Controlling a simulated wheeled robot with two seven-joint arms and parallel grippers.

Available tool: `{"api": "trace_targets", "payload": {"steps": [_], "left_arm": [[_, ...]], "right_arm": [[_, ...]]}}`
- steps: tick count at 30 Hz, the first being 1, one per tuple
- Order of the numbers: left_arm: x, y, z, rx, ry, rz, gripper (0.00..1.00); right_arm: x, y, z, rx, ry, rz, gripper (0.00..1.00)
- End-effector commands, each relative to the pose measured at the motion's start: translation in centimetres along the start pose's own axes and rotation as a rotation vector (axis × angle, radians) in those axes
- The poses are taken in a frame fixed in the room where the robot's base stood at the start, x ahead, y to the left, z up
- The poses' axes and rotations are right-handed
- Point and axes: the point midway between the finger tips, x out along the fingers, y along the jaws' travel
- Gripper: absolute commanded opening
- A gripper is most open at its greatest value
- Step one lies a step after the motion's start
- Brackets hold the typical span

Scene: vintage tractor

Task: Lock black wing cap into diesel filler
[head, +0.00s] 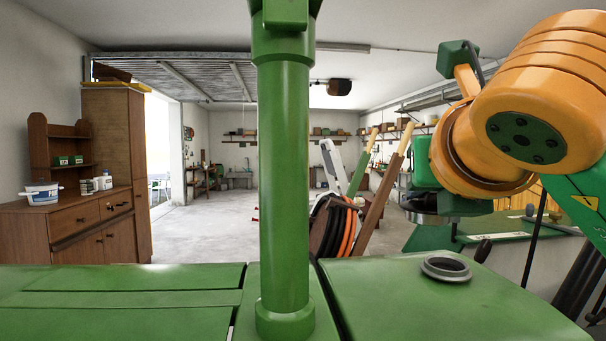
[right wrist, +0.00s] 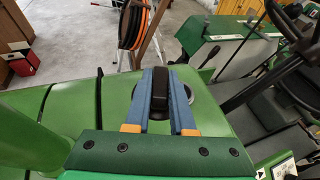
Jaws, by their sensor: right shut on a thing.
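The black wing cap (right wrist: 160,92) is between the blue fingers of my right gripper (right wrist: 162,78), which is shut on it. In the right wrist view, the cap is over the green tractor panel, and part of the grey ring of the diesel filler (right wrist: 207,92) shows just to the right of the fingers. In the head view, the diesel filler (head: 446,268) is a round grey collar with a dark opening on the green panel. My right wrist is above and behind it there, and I cannot make out the fingers or cap. My left gripper is out of view.
A thick green upright pipe (head: 284,190) stands at the middle of the tractor hood (head: 120,300). The panel around the filler is clear.

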Motion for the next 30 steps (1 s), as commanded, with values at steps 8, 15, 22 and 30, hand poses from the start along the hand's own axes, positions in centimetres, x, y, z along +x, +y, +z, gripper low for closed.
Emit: {"api": "trace_targets", "payload": {"steps": [8, 15, 22, 30], "left_arm": [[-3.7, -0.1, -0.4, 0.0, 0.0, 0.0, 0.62], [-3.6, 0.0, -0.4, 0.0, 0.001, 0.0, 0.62], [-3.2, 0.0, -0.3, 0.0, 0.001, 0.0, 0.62], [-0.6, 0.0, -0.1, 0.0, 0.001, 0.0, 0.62]], "right_arm": [[9.4, -5.1, -0.8, 0.106, 0.005, -0.3, 0.0], [10.6, -5.8, -1.5, 0.123, 0.0, -0.335, 0.0], [10.6, -5.8, -1.7, 0.123, 0.0, -0.333, 0.0], [11.3, -5.7, -3.7, 0.121, -0.001, -0.332, 0.0]]}}
